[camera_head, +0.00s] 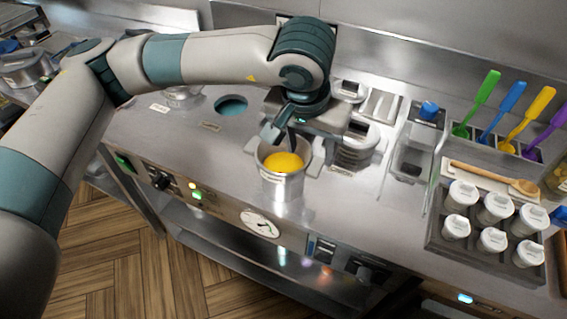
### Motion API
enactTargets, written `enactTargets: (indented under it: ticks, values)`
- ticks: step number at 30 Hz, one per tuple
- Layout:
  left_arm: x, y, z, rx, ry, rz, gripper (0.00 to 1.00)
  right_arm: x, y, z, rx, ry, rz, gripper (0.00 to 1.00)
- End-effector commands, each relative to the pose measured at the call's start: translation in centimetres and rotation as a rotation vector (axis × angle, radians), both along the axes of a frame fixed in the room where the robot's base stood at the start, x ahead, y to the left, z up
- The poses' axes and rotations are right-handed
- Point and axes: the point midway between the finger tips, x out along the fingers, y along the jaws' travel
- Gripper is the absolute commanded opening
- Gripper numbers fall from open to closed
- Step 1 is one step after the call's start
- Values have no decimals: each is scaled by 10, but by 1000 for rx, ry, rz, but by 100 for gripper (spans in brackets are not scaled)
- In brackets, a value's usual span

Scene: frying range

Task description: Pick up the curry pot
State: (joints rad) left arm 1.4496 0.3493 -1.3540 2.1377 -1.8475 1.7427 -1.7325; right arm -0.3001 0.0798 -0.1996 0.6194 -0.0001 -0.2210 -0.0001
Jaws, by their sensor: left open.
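The curry pot (282,186) is a metal pot with yellow-orange curry inside. It stands upright near the front edge of the steel counter, above the round dial. My left gripper (282,138) is right above the pot's back rim, pointing down, with its jaws open. One finger appears close to the rim; I cannot tell whether it touches. The gripper body hides part of the counter behind the pot. My right gripper is not in view.
A tray of white-lidded jars (491,238) stands at the right. Colored spatulas (514,120) stand behind it, and a wooden spoon (495,177) lies between. Lidded metal containers (355,146) sit right of the pot. The counter left of the pot is mostly clear, with a round opening (231,106).

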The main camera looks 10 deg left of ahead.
Motion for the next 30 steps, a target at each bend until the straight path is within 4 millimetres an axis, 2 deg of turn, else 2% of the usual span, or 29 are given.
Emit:
enactTargets:
  ticks: [8, 18, 23, 30]
  values:
    - [1, -1, -4, 0, 4, 1, 53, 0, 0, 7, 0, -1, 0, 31]
    - [11, -8, -37, 0, 5, 2, 53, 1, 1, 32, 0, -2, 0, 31]
    - [14, -9, -48, -1, 2, 1, 53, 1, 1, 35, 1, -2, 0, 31]
    - [14, -9, -49, -1, 0, 0, 53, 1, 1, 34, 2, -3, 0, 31]
